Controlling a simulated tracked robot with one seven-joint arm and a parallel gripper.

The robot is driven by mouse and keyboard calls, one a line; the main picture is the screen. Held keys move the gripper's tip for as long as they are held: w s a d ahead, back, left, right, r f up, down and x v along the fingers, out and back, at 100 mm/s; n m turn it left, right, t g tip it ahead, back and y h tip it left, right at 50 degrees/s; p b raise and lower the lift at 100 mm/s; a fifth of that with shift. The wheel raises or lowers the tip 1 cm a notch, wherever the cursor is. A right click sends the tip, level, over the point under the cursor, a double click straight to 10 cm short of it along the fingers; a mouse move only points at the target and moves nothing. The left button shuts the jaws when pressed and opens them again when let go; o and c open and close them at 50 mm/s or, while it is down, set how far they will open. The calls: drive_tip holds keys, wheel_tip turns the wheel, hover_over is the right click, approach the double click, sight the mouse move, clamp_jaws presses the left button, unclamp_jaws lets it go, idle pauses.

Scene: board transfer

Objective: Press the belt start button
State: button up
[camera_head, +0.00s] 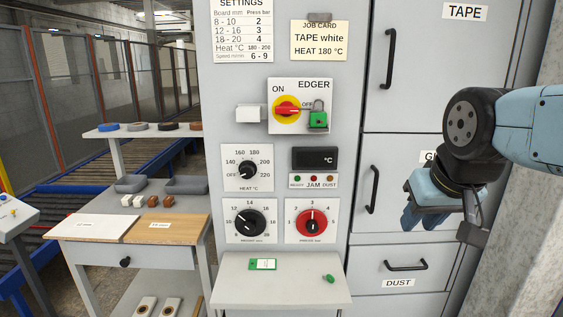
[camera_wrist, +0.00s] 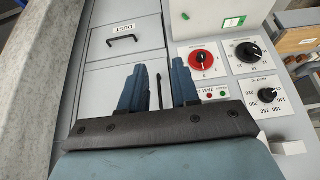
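A grey control box (camera_head: 14,219) on a stand is cut off by the left edge of the head view. Small coloured knobs or buttons (camera_head: 12,211) show on its top, too small to read; I cannot tell whether one is the belt start button. My gripper (camera_head: 424,222) hangs at the right of the head view, in front of the cabinet doors and far from that box. In the wrist view my gripper (camera_wrist: 160,68) shows two blue fingers apart with nothing held between them. The control box is not in the wrist view.
The edger panel (camera_head: 299,106) has a red switch (camera_head: 287,109) and green padlock (camera_head: 318,120). Below are dials and a shelf (camera_head: 281,283) with a green-white tag (camera_head: 263,264). A bench (camera_head: 70,241) with boards stands left, before a blue roller conveyor (camera_head: 60,205). Cabinet handles protrude near my gripper.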

clamp_jaws()
idle(0.8)
